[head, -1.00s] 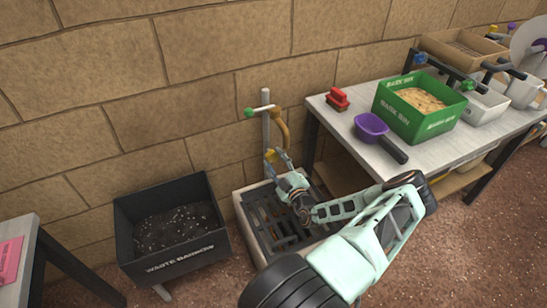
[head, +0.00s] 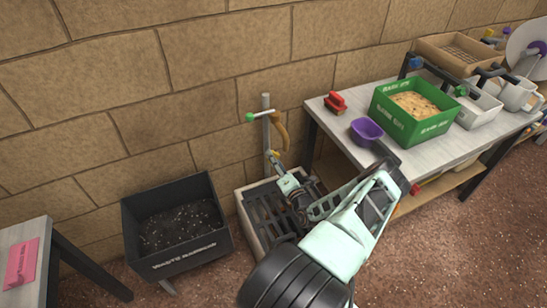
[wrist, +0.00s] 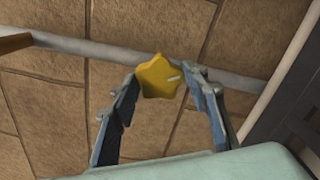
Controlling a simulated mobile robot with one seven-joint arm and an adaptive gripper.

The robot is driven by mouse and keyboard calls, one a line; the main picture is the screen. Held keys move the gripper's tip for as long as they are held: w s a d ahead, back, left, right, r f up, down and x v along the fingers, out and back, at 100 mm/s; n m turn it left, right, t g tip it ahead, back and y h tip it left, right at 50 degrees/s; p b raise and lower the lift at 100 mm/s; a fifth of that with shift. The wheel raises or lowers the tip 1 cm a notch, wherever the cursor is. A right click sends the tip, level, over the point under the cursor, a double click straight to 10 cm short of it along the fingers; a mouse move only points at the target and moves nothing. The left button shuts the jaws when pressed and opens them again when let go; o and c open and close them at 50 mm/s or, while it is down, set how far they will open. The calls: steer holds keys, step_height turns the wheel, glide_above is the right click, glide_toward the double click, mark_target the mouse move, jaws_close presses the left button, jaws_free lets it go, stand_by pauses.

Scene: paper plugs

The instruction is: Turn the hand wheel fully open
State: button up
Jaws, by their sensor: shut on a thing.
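The yellow, star-shaped hand wheel (wrist: 158,76) sits on a grey pipe in the wrist view, with a small pale mark on its face. It shows as a small yellow spot low on the standpipe in the head view (head: 273,154). My gripper (wrist: 163,84) has one blue-padded finger on each side of the wheel and is shut on it. In the head view my gripper (head: 279,163) reaches the standpipe (head: 265,128) from the front. Its fingertips are too small there to show the grip clearly.
A slatted drain basin (head: 262,213) lies below the standpipe. A black waste barrow (head: 178,252) stands to its left. On the right, a workbench (head: 340,125) carries a green bark bin (head: 430,128), a purple scoop (head: 366,131) and a red brush (head: 336,102).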

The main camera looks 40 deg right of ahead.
steer(key=n+p, duration=0.2)
steer(key=n, duration=0.7)
steer(key=shift+f, duration=0.1)
steer(key=o, duration=1.2)
steer(key=shift+c, duration=0.2)
steer(key=shift+s, duration=0.1)
steer(key=p+v, duration=0.1)
steer(key=v, duration=0.2)
steer(key=shift+s+a, duration=0.2)
steer(key=shift+s, duration=0.15)
